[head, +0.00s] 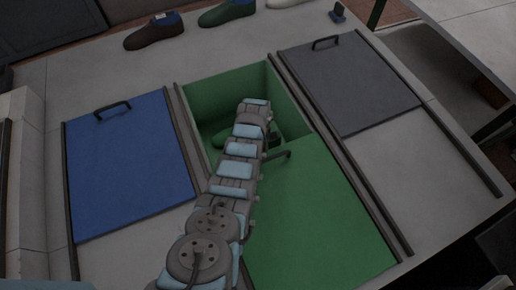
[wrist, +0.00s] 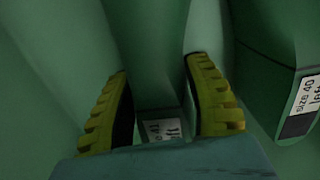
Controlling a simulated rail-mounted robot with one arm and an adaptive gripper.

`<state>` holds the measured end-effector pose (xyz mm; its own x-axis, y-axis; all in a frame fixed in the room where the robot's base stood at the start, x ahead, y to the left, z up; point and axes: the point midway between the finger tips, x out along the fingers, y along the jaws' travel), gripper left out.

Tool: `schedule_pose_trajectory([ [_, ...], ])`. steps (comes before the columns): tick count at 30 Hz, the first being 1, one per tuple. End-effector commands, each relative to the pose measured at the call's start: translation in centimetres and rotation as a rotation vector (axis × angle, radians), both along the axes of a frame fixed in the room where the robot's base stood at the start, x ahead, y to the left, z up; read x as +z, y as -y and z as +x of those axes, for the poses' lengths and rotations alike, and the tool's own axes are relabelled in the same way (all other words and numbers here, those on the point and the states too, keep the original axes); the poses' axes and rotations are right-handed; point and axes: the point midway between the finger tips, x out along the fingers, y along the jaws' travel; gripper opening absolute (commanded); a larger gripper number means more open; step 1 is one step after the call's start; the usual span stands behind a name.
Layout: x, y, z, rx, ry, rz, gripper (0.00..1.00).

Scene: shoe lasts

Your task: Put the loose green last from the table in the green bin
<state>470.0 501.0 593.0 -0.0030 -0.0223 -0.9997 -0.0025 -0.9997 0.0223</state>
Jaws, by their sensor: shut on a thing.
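My gripper (wrist: 159,72) shows in the wrist view with its two yellow ridged fingers closed on a green last (wrist: 150,40), one finger on each side. A white label sits between the fingers, mostly hidden. In the head view my arm reaches over the open part of the green bin (head: 212,92), and the arm hides the fingers. Another green last (wrist: 296,62), labelled size 40, is close on the right in the wrist view. A green shape (head: 222,138) shows inside the bin left of my arm. I cannot tell whether the held last touches the bin floor.
The green lid (head: 315,220) covers the bin's near part, its dark handle (head: 278,155) close to my arm. A blue lid (head: 128,165) is on the left, a grey lid (head: 350,85) on the right. A brown last (head: 153,32) and a green last (head: 226,12) stand at the back.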

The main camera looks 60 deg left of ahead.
Motion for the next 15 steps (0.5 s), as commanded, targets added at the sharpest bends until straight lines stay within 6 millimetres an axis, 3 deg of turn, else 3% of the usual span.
schedule_pose_trajectory([
  [4,-1.1,0.01,0.01,-0.001,0.0,0.0,0.12],
  [12,-1.24,0.03,-0.02,0.0,0.0,0.0,0.12],
  [13,-1.28,0.04,-0.03,0.0,0.0,0.0,0.59],
  [15,-1.29,0.05,-0.04,0.0,0.0,0.0,0.76],
])
